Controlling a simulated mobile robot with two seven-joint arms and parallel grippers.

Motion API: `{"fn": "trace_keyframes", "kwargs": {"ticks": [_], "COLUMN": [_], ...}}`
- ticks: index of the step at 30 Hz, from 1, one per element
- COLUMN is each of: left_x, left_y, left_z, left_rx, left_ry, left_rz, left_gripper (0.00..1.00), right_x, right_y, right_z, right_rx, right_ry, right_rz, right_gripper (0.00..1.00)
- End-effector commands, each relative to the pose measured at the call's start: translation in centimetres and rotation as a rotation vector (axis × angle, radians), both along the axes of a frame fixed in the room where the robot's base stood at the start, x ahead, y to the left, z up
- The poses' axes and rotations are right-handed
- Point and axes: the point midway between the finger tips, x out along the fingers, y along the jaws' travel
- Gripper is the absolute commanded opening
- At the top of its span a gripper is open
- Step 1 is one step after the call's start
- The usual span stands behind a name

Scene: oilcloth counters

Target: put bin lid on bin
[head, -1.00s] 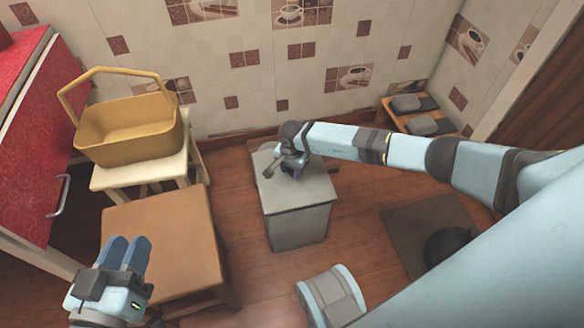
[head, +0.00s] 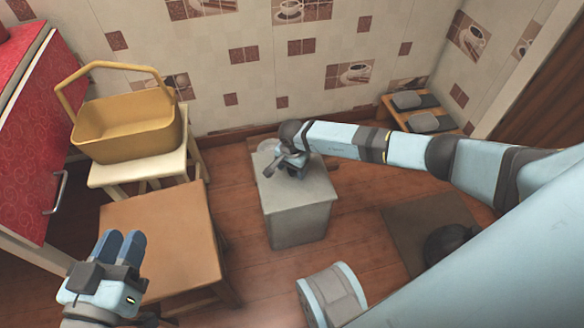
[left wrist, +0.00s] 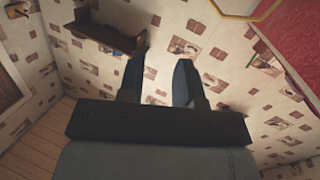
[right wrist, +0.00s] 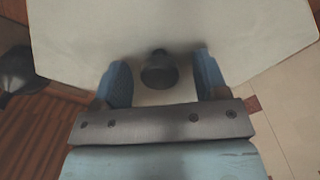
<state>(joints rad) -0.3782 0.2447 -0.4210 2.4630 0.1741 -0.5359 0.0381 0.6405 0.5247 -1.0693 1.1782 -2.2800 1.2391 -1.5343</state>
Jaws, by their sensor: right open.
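The grey bin (head: 298,222) stands on the wooden floor in the middle of the head view. Its pale lid (head: 318,186) lies flat on top; whether it is fully seated is hard to tell. In the right wrist view the lid (right wrist: 240,35) fills the upper part, with a dark round knob (right wrist: 159,72). My right gripper (head: 272,162) is over the lid, open, its two fingers either side of the knob with gaps showing. My left gripper (head: 120,238) is open and empty above the brown table, far from the bin.
A brown low table (head: 165,210) stands left of the bin. A yellow basket (head: 125,130) sits on a cream stool (head: 110,174) behind it. A small rack (head: 447,127) stands at the back right. A dark mat (head: 405,225) lies on the floor right of the bin.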

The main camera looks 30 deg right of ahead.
Motion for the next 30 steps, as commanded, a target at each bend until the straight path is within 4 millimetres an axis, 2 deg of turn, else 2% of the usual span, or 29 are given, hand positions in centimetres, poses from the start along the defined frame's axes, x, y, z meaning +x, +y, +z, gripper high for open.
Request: {"fn": "trace_keyframes", "kwargs": {"ticks": [4,8,11,15,21,25,30], "left_x": [-0.1,-0.3,-0.7,-0.7,-0.6,-0.6,-0.7], "left_y": [-0.1,-0.2,-0.4,-0.2,-0.1,0.0,0.1], "left_z": [0.0,0.7,1.3,3.2,5.3,5.9,6.2], "left_rx": [-0.004,-0.021,-0.051,-0.089,-0.121,-0.133,-0.139], "left_ry": [0.008,0.027,0.056,-0.005,-0.069,-0.092,-0.106], "left_rz": [0.000,-0.003,0.003,0.027,0.046,0.052,0.056], "left_gripper": [0.32,0.32,0.32,0.32,0.32,0.32,0.32], "right_x": [0.0,0.1,0.1,0.1,0.0,0.0,0.0], "right_y": [0.0,-0.1,-0.1,-0.1,-0.1,0.0,0.0], "right_z": [0.4,2.2,4.5,7.8,11.7,13.1,13.8], "right_rx": [0.000,-0.001,-0.002,-0.001,-0.002,0.000,0.001], "right_ry": [0.000,-0.002,-0.003,-0.003,-0.001,-0.001,0.001], "right_rz": [0.000,0.001,0.001,0.002,0.001,0.000,0.000], "right_gripper": [0.67,0.67,0.67,0.67,0.67,0.67,0.67]}}
